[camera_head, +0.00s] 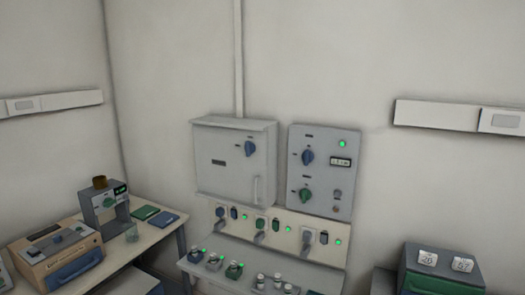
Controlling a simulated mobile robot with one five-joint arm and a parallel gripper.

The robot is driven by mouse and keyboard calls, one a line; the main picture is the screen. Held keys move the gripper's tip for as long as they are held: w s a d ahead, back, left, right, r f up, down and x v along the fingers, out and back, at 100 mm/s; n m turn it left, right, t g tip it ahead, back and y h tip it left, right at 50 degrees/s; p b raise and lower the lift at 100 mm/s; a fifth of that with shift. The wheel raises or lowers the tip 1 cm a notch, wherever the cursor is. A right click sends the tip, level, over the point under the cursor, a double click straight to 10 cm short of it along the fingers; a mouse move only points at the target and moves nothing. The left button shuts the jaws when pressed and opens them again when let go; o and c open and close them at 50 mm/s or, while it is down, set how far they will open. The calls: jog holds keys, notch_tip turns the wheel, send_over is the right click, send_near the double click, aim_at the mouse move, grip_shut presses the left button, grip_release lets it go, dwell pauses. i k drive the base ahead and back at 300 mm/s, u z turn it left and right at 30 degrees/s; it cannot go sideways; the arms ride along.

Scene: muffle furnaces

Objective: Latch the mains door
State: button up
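The mains door is most likely the front of the grey wall cabinet (222,178) in the middle of the view. It looks closed, flush or nearly flush with its frame; a small gap cannot be ruled out. A dark blue-grey knob (250,148), which may be its latch, sits on the upper right of the door. A pale upright handle (257,190) is at the lower right. A dark label (218,162) is left of the knob. Whether the latch is engaged cannot be told. My gripper is not in view.
A control panel (322,177) with knobs and a green light is right of the cabinet. Below are a socket strip (285,232) with plugs and a shelf (215,252) with several small items. A desk (152,235) with instruments stands left; a green-grey box (440,277) stands right.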

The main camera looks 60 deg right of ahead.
aim_at(249, 147)
jog(key=u, duration=0.15)
jog(key=i, duration=0.95)
jog(key=z, duration=0.1)
